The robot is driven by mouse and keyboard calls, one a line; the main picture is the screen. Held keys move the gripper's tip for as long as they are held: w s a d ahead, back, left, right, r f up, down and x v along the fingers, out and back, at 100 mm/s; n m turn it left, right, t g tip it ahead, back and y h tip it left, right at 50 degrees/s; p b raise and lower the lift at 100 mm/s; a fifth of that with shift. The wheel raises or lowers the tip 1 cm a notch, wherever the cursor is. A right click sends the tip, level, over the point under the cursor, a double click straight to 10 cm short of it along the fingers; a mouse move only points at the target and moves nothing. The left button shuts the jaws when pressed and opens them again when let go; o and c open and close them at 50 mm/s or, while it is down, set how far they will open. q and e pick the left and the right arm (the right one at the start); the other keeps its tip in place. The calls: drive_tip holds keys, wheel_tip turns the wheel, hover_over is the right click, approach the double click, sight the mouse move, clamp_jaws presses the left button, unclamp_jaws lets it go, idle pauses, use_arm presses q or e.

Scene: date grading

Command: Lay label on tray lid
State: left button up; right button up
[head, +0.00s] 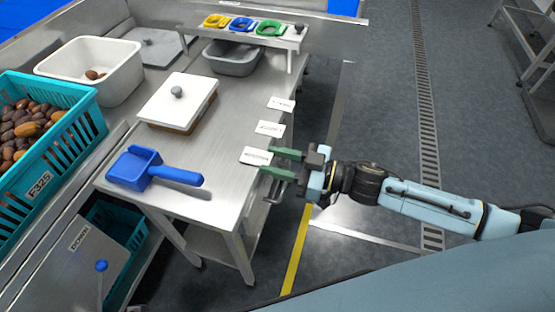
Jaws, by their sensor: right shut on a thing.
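A white tray lid (182,98) with a grey knob sits level on a brown-sided tray (180,128) in the middle of the steel table. Three white labels lie in a row near the table's right edge: a far label (281,104), a middle label (269,129) and a near label (256,156). My right gripper (267,160), with green fingers, reaches in from the right at the table edge. It is shut on the near label, which shows between and beyond the fingertips. The print is too small to read. My left gripper is out of view.
A blue scoop (134,170) lies at the table's near left. A teal crate of dates (84,102) and a white tub (121,68) stand to the left. A grey bin (233,66) sits below a rack (203,31) at the back. The table between lid and labels is clear.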

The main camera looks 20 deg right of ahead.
drive_tip(key=shift+f, duration=0.25)
drive_tip(key=o, duration=0.9)
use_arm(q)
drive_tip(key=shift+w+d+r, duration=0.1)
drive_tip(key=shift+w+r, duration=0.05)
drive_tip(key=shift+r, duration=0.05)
use_arm(e)
drive_tip(key=shift+o, duration=0.2)
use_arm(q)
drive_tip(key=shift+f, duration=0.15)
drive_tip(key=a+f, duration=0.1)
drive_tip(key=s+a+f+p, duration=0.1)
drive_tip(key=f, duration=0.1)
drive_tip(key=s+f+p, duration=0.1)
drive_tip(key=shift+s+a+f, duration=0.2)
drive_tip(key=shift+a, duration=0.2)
use_arm(e)
drive_tip(key=v, duration=1.3)
drive_tip(key=shift+d+r, duration=0.15)
drive_tip(key=shift+d, duration=0.1)
